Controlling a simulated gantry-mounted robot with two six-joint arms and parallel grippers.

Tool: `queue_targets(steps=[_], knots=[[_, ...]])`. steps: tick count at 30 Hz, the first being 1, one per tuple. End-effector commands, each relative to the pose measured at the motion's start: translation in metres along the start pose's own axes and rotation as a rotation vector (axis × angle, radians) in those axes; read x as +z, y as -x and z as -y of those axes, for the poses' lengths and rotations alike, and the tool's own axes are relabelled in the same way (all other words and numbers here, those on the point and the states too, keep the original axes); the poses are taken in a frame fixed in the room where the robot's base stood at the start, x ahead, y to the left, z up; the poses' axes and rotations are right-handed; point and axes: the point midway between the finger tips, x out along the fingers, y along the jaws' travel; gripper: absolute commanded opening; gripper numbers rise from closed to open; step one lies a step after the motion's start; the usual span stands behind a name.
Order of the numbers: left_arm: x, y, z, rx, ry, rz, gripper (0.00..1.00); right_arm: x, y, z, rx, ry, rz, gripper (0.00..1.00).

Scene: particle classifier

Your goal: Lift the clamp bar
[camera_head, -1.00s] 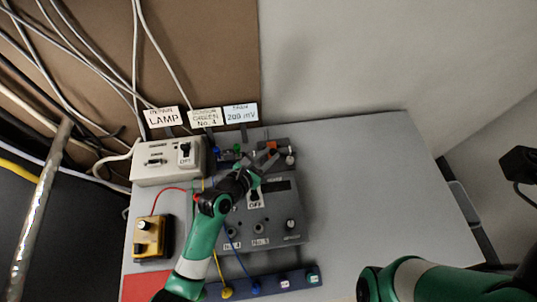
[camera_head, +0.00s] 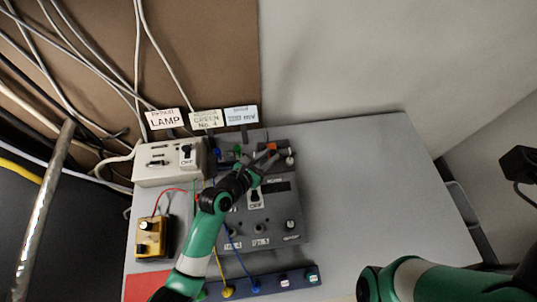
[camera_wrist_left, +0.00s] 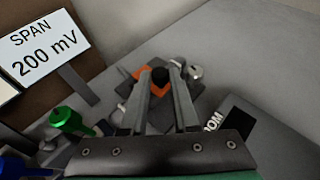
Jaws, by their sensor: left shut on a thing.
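The clamp bar appears to be the small orange piece with a black round part (camera_wrist_left: 160,76) at the back of the grey panel. The orange part (camera_head: 271,147) also shows in the head view. My left gripper (camera_wrist_left: 160,71) reaches over the panel, its two fingers on either side of the black part and closed on it. In the head view the left gripper (camera_head: 264,163) points toward the back right, just in front of the orange part. The fingers hide part of the bar, and I cannot tell whether it is raised.
A grey panel (camera_head: 278,215) with knobs lies under my left arm. A beige lamp box (camera_head: 160,178) and a yellow box (camera_head: 152,238) stand left. Green (camera_wrist_left: 66,117) and blue plugs are near the gripper. Label cards (camera_head: 241,116) stand behind. The right of the table (camera_head: 380,190) is clear.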

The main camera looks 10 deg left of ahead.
Motion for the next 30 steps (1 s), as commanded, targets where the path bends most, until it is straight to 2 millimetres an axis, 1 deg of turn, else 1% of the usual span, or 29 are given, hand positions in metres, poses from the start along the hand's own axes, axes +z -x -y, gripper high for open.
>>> queue_targets(steps=[1,6,9,13,18,24,30], knots=[[0.008,0.003,-0.001,-0.004,0.012,-0.014,0.00,-0.009,-0.010,0.000,0.000,0.000,0.000,0.50],[0.018,0.004,-0.004,-0.029,0.074,-0.082,0.00,-0.030,-0.032,0.000,0.000,0.000,0.000,0.50],[0.024,0.004,-0.007,-0.048,0.121,-0.132,0.00,-0.042,-0.045,0.000,0.000,0.000,0.000,0.50],[0.029,0.002,-0.011,-0.076,0.187,-0.202,0.00,-0.052,-0.056,0.000,0.000,0.000,-0.001,0.50],[0.033,-0.003,-0.015,-0.109,0.266,-0.286,0.00,-0.056,-0.060,0.000,0.000,0.000,0.000,0.50],[0.037,-0.007,-0.021,-0.138,0.337,-0.362,0.00,-0.053,-0.057,0.000,0.000,0.000,0.000,0.50],[0.040,-0.008,-0.023,-0.155,0.374,-0.402,0.00,-0.051,-0.055,0.000,0.000,0.000,0.000,0.50]])
